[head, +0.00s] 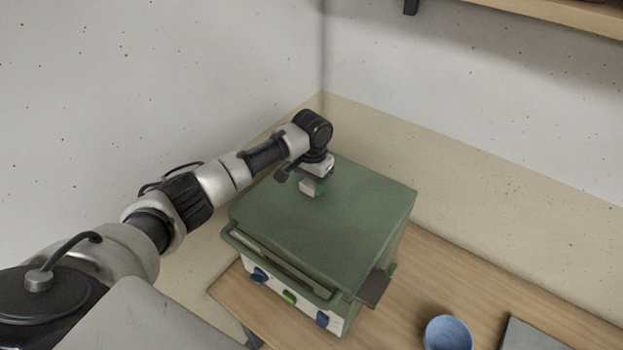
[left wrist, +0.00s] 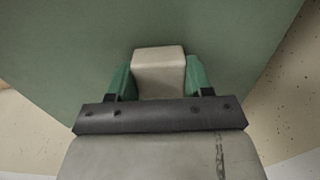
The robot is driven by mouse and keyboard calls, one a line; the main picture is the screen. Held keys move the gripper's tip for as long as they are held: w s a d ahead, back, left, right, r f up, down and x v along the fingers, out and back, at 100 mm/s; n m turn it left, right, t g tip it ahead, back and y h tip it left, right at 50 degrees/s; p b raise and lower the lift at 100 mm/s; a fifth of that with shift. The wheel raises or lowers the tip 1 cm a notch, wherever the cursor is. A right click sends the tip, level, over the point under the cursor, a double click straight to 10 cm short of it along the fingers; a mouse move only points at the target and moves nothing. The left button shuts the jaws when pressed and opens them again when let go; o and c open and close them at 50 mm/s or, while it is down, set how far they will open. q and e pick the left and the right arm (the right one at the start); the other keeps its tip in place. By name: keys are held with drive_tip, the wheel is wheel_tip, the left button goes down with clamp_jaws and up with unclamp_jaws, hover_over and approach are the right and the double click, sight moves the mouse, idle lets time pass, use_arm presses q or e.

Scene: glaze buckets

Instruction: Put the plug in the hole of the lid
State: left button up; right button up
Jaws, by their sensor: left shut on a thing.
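My left gripper (head: 314,186) is over the flat top of a green box-like lid (head: 320,235). Its two green fingers are shut on a pale beige block, the plug (head: 306,188). In the left wrist view the plug (left wrist: 158,72) sits between the fingertips with green surface beyond it. I cannot tell whether the plug touches that surface. No hole shows in either view; it may be hidden under the plug or gripper. My right gripper is not in view.
The green box has a front bar handle and blue and green knobs. It stands on a wooden table (head: 420,275) in a wall corner. A dark plate (head: 374,288) juts from its right side. A blue bowl (head: 448,333) and grey slab (head: 530,338) lie to the right.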

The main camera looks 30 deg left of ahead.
use_arm(q)
drive_tip(key=o, duration=1.3)
drive_tip(key=shift+c, duration=0.2)
drive_tip(key=shift+r, duration=4)
